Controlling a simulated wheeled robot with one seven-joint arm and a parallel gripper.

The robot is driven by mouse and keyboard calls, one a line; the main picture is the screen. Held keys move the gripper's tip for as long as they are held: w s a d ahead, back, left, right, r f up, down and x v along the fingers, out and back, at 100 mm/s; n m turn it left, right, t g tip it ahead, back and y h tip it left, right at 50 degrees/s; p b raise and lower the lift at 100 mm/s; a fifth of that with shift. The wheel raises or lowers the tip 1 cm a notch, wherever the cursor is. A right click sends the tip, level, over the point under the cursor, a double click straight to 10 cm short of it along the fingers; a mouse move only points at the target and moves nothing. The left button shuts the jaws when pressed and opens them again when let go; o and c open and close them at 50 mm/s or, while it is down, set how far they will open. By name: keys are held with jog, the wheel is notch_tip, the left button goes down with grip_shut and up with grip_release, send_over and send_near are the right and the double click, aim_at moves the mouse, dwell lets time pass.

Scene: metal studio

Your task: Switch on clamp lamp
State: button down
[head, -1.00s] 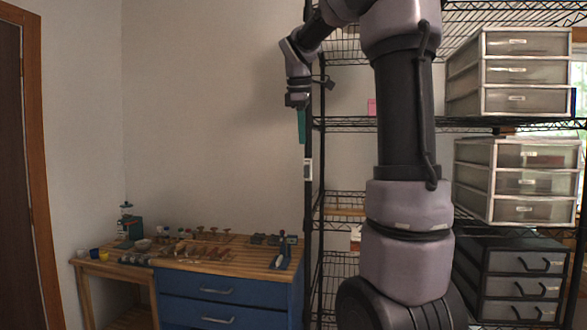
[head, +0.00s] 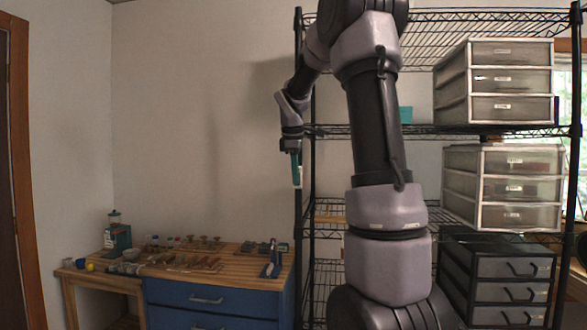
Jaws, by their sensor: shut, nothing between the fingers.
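My gripper (head: 295,170) hangs down at the end of my bent arm, with its teal fingers together and empty. In the picture it overlaps the left front post of the wire shelf (head: 298,215). A small white item (head: 298,183) on or by that post shows at the fingertips and is partly covered by them. I cannot tell whether they touch. I cannot make out a clamp lamp for certain, nor any lit lamp.
A wooden-topped blue workbench (head: 205,292) with small tools and a teal device (head: 117,236) stands at the lower left. Clear drawer units (head: 505,80) and a dark drawer unit (head: 505,280) fill the shelf's right side. The wall above the bench is bare.

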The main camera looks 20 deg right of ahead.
jog(key=shift+w+d, duration=0.3)
jog(key=shift+w, duration=0.25)
jog(key=shift+w+d+f, duration=0.15)
jog(key=shift+f, duration=0.1)
jog(key=shift+r, duration=0.85)
